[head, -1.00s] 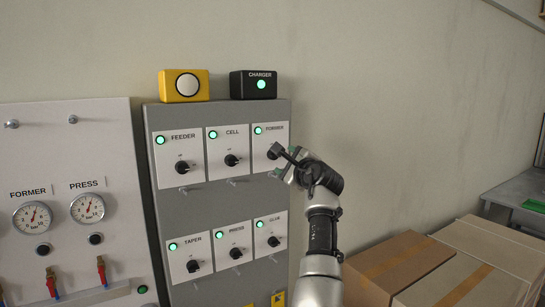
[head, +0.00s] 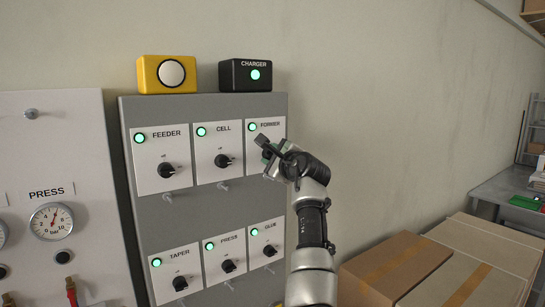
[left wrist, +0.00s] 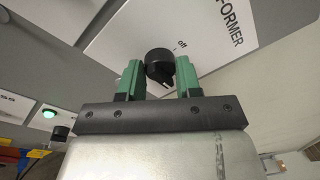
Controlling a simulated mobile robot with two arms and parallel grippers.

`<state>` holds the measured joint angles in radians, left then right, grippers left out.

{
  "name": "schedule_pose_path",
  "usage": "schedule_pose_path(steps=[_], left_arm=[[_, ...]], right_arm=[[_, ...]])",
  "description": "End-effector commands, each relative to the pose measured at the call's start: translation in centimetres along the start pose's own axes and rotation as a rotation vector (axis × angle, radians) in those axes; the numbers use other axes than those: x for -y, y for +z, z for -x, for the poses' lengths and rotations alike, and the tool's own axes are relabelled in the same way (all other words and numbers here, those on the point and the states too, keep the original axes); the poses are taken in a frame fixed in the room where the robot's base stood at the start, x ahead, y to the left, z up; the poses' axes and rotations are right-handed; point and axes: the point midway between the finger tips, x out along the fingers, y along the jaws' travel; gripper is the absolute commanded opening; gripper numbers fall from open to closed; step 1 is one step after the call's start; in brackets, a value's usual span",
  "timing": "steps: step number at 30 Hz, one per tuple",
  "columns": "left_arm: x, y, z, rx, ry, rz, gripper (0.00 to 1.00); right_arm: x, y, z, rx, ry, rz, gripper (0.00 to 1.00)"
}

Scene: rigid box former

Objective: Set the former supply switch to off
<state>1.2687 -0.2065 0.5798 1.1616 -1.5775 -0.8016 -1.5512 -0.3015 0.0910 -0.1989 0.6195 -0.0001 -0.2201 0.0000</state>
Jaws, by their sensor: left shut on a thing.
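The former supply switch is the black knob (left wrist: 158,64) on the white FORMER plate (left wrist: 215,48), whose label also shows in the head view (head: 270,126). My left gripper (left wrist: 158,76) has its green fingers on either side of this knob and is shut on it. The "off" mark is beside the knob, up and to the right in the left wrist view; I cannot tell for sure where the knob points. The green lamp (head: 253,127) on the FORMER plate is lit. My right gripper is not in view.
The grey panel (head: 205,207) also carries FEEDER (head: 166,170), CELL (head: 222,160), TAPER, PRESS and GLUE knobs with lit green lamps. A yellow button box (head: 168,75) and the black CHARGER box (head: 246,75) sit on top. Cardboard boxes (head: 385,262) stand at the lower right.

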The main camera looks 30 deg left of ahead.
Motion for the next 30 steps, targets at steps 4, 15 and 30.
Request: schedule_pose_path(steps=[4,15,30], left_arm=[[0.1,0.1,0.0,0.001,-0.003,0.001,0.1],[0.0,0.1,-0.1,0.009,-0.011,0.078,0.1],[-0.2,0.1,-0.1,0.037,-0.053,0.495,0.1]], right_arm=[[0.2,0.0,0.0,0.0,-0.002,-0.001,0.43],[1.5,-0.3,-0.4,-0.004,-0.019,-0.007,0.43],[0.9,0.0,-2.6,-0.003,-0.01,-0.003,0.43]])
